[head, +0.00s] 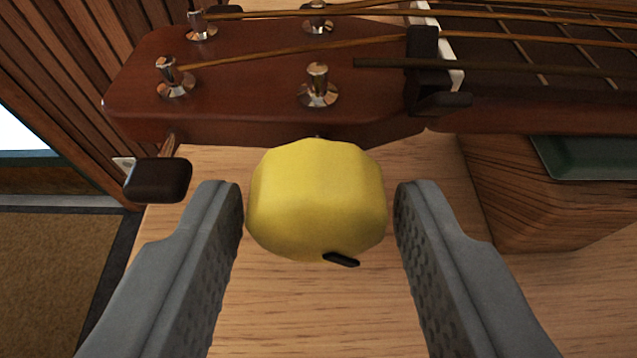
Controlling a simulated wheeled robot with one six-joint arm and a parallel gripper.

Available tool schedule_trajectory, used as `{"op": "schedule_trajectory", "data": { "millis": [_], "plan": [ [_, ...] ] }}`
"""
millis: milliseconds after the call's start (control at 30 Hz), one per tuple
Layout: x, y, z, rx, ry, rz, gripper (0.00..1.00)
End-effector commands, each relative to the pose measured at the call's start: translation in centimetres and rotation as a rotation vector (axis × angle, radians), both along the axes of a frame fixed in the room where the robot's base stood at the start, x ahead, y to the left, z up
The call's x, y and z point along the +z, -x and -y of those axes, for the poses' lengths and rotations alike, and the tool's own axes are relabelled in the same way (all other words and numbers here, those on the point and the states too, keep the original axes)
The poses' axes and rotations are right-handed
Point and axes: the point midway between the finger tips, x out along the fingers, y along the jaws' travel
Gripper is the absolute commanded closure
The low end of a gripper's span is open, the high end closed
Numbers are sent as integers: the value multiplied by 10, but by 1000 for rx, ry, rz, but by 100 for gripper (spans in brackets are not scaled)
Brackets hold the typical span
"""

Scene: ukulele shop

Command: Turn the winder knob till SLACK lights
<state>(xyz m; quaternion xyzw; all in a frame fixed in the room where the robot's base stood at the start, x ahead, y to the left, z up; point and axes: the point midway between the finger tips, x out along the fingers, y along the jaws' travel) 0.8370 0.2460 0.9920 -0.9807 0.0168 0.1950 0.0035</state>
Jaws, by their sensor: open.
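A yellow faceted winder knob (316,198) sits at the near side of a brown ukulele headstock (250,100), in the middle of the head view. A small black mark or tab (341,259) shows at its lower right edge. My gripper (319,205) is open, with one grey finger on each side of the knob. The left finger is very close to the knob; whether it touches cannot be told. A narrow gap shows at the right finger. No SLACK light is in view.
A dark tuner button (158,180) sticks out left of my left finger. Metal string posts and strings top the headstock. A wooden block (560,205) with a green pad (592,158) stands at right. The light wood bench (310,310) is bare below the knob.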

Motion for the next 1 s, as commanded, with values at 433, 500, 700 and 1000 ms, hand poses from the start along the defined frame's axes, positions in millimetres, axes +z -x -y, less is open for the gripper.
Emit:
{"op": "schedule_trajectory", "data": {
  "millis": [433,500,700,1000],
  "plan": [
    [-1,-1,0,0,0,0,84],
    [-1,-1,0,0,0,0,89],
    [-1,-1,0,0,15,-2,89],
    [-2,-1,-2,1,154,-7,89]
  ]
}}
